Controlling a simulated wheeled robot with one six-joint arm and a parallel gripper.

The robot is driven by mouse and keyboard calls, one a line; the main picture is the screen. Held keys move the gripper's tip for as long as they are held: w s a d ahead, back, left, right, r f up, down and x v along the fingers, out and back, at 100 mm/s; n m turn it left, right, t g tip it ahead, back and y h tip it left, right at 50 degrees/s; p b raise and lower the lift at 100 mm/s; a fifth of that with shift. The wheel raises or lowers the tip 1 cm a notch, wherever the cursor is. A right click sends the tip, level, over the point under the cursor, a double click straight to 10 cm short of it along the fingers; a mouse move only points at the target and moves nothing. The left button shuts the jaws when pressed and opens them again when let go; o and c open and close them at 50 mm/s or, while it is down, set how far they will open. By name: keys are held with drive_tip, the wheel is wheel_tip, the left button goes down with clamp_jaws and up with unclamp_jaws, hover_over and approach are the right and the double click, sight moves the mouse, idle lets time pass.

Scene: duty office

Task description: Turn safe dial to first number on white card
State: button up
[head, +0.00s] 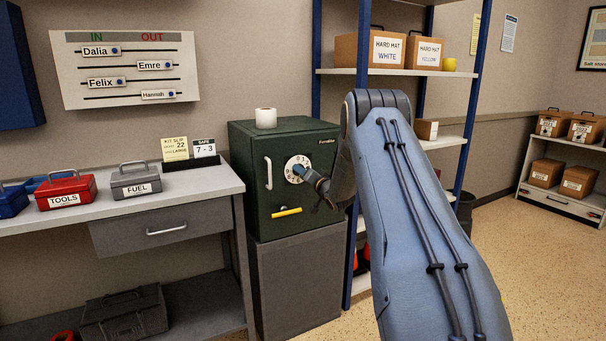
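The dark green safe (255,185) stands on a grey cabinet, door closed. Its round white dial (291,162) has black numbers round the rim and a dark centre. A few digits show, with 0 and 1 near the top; the right and lower right are covered by my gripper. The white card (204,151) on the desk reads "SAFE 7 - 3". My gripper (301,171) reaches in from the right, with its tips at the dial's centre. I cannot tell whether the fingers are closed on the knob or only beside it.
A yellow handle (286,212) sits below the dial, and a pale upright handle (268,173) to its left. A yellow slip (175,149) stands beside the card. The blue-post shelf (344,72) rises close behind my arm.

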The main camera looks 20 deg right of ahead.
drive_tip(key=o, duration=1.1)
drive_tip(key=shift+c, duration=0.2)
drive_tip(key=s, duration=0.7)
drive_tip(key=shift+s+d, duration=0.15)
drive_tip(key=shift+s, duration=0.25)
